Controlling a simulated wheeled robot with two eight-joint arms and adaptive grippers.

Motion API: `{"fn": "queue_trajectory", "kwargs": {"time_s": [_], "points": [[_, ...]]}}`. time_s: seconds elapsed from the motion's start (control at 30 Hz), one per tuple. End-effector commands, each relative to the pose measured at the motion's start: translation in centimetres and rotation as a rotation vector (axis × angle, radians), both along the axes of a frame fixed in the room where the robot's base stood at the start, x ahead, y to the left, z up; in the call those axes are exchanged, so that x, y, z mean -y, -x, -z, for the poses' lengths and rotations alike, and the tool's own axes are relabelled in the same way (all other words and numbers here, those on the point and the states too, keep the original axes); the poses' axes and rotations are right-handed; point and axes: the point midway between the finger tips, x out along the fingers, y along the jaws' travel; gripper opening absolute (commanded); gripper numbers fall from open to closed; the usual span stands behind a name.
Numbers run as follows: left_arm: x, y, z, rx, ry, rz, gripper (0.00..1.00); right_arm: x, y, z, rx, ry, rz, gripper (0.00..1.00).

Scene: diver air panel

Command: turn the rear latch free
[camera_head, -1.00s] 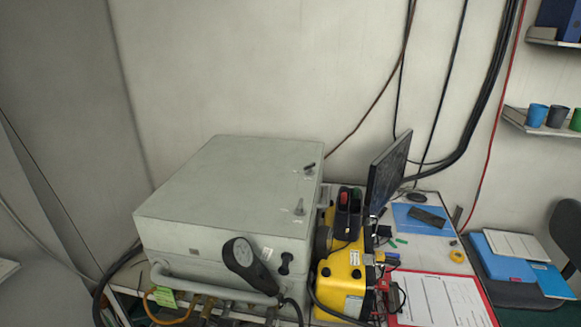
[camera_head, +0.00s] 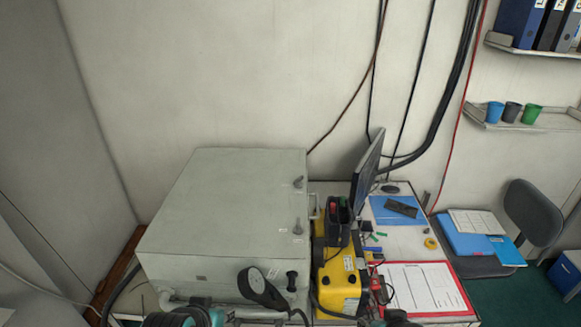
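A large pale grey panel box (camera_head: 220,200) stands on the table with its lid down. The front latch (camera_head: 297,227) sits nearer me on the same edge. Both look free of any gripper; the exact turn of the rear latch is too small to tell. Black and teal parts of my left arm and gripper (camera_head: 172,319) show at the bottom edge, in front of the box. Part of my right arm shows at the bottom, right of centre. Fingertips are cut off or unclear.
A black handset (camera_head: 262,291) hangs on the box front above a grey rail. A yellow case (camera_head: 338,283) stands close on the right, with a monitor (camera_head: 367,182) behind. A red-edged clipboard (camera_head: 424,288) lies farther right. The space above the lid is clear.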

Motion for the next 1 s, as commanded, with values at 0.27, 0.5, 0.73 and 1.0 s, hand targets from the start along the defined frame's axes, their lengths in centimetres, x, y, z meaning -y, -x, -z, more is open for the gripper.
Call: {"fn": "queue_trajectory", "kwargs": {"time_s": [0.27,0.5,0.73,1.0], "points": [[2.9,-7.0,-10.2,0.048,0.051,0.133,0.29,0.0,0.0,-7.2,0.000,0.000,0.000,0.40],[6.2,-16.8,-11.9,0.143,0.106,0.296,0.29,0.0,0.0,-6.9,0.000,0.000,0.000,0.40],[9.3,-28.0,-11.3,0.285,0.153,0.446,0.29,0.0,0.0,-6.9,0.000,0.000,0.000,0.40],[11.3,-38.2,-7.6,0.461,0.174,0.560,0.29,0.0,0.0,-7.0,0.000,0.000,0.000,0.40]]}}
